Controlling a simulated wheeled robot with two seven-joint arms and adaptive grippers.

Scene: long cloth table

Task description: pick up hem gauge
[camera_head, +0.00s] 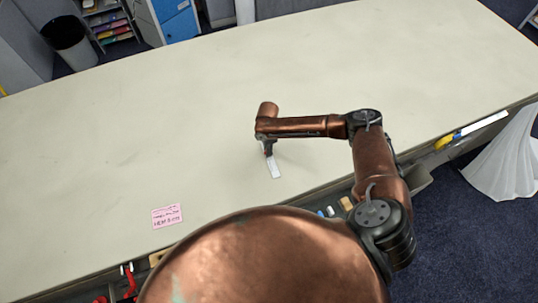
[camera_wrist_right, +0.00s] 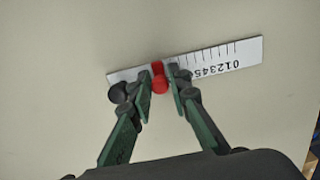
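The hem gauge (camera_head: 274,168) is a flat white ruler lying on the cloth table (camera_head: 150,110). In the right wrist view its white strip (camera_wrist_right: 225,62) shows black numbers and marks, and a red slider (camera_wrist_right: 160,78) sits near its middle. My left gripper is not in view.
A pink note (camera_head: 167,216) lies on the table to the left. Small items, including a yellow one (camera_head: 445,141), sit along the near edge. A white draped shape (camera_head: 503,155) stands beyond the right edge. The table's middle and far side are clear.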

